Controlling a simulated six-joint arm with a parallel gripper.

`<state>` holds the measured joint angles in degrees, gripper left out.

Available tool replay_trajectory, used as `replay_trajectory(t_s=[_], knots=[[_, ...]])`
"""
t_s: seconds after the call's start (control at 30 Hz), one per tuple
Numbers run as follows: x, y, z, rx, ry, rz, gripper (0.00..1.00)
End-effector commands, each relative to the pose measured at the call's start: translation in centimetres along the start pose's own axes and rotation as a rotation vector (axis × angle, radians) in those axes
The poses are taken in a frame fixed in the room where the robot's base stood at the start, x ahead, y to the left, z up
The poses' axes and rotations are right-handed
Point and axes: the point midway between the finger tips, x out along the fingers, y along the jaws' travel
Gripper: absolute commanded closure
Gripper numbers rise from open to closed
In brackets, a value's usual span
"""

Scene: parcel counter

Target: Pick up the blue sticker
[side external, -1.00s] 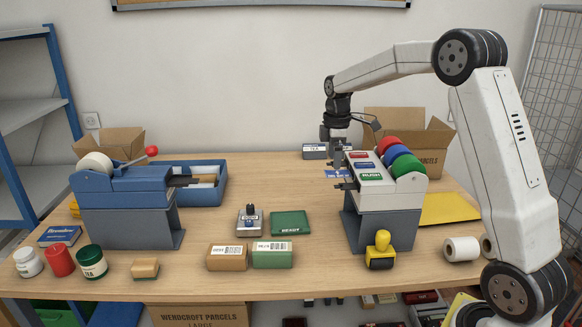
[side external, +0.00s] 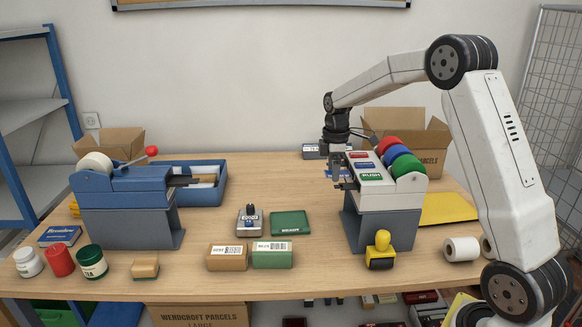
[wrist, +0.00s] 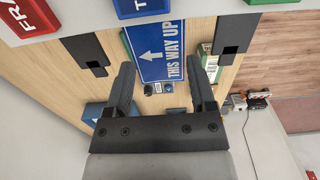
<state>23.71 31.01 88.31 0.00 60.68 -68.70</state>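The blue sticker, with a white arrow and "THIS WAY UP", shows in the wrist view (wrist: 150,52), beside the dispenser's middle blue button. In the side view only a small blue part of it (side external: 329,173) shows at the dispenser's left edge. The sticker dispenser (side external: 390,203) has red, blue and green buttons and rolls. My gripper (wrist: 162,68) is open, one finger on each side of the sticker, with nothing visibly clamped. In the side view my gripper (side external: 334,178) is low beside the dispenser's front edge; its exact height over the sticker is hard to tell.
Black outlet plates flank the sticker (wrist: 86,52). A yellow-handled stamp (side external: 381,251) stands by the dispenser's base. A green pad (side external: 290,223) and a hand stamp (side external: 249,219) lie to its left. An open carton (side external: 408,143) stands behind.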

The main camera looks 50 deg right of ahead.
Motion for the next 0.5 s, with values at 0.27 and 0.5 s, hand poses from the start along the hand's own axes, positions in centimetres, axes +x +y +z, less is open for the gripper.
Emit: replay_trajectory(t_s=[0.27,0.5], knots=[[-0.01,0.00,0.00,0.000,0.000,0.000,0.56],[-0.06,0.00,-0.01,0.000,0.000,0.000,0.56]])
